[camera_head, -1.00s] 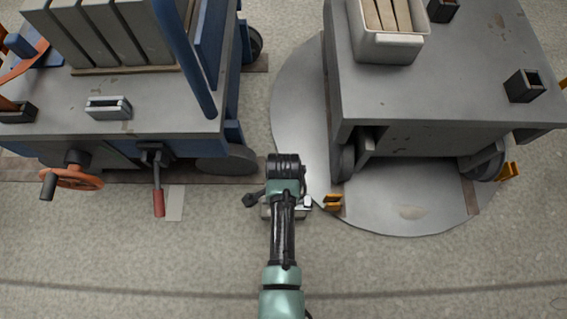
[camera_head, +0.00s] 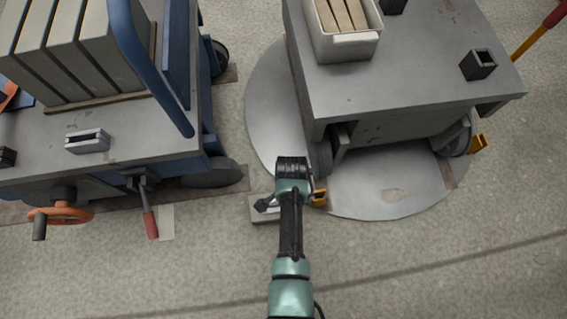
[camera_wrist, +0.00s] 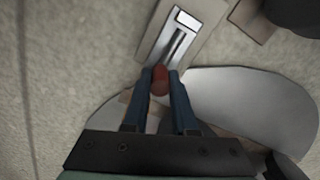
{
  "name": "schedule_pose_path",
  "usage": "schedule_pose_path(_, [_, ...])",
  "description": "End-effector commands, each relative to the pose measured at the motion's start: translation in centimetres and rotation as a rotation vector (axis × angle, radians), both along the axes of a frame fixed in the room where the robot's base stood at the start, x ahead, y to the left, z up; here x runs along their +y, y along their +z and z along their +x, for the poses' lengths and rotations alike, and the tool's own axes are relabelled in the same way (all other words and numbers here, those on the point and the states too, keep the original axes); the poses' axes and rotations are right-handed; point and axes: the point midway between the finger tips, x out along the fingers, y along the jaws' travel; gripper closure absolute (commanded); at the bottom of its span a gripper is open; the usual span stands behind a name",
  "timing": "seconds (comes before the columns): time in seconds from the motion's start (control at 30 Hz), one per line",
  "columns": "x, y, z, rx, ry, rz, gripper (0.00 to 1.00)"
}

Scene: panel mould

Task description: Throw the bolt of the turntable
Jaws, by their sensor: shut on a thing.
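The turntable (camera_head: 385,190) is a round grey plate in the floor, under the right-hand grey cart. The bolt's pale housing (camera_head: 258,213) lies on the floor just left of the plate, partly hidden by my arm. In the wrist view the housing (camera_wrist: 150,41) shows a long slot with a metal rod (camera_wrist: 178,42) in it and a white patch at its far end. My gripper (camera_wrist: 160,80) is shut on the red knob (camera_wrist: 160,87), with one blue finger on each side. The knob sits at the turntable end of the housing. In the head view my wrist hides the knob.
The grey cart (camera_head: 400,90) with a tray stands on the turntable. A blue-framed cart (camera_head: 110,165) with slabs, an orange handwheel (camera_head: 62,215) and a red-handled lever (camera_head: 150,222) stands left. Front floor is clear.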

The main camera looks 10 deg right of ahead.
Motion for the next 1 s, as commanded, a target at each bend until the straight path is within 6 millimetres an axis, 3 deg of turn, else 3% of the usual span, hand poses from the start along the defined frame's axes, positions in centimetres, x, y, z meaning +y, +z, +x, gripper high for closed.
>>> schedule_pose_path(0.1, [-0.6, 0.0, -0.1, 0.000, -0.009, -0.011, 1.00])
schedule_pose_path(0.13, [-0.6, 0.0, -0.1, -0.001, -0.010, -0.012, 0.71])
schedule_pose_path(0.3, [-0.5, 0.0, -0.1, -0.001, -0.008, -0.009, 0.45])
schedule_pose_path(0.67, [-0.3, 0.5, 0.0, -0.002, -0.006, -0.007, 0.45])
schedule_pose_path(1.0, [-0.4, 5.8, -0.1, -0.002, -0.007, -0.007, 0.45])
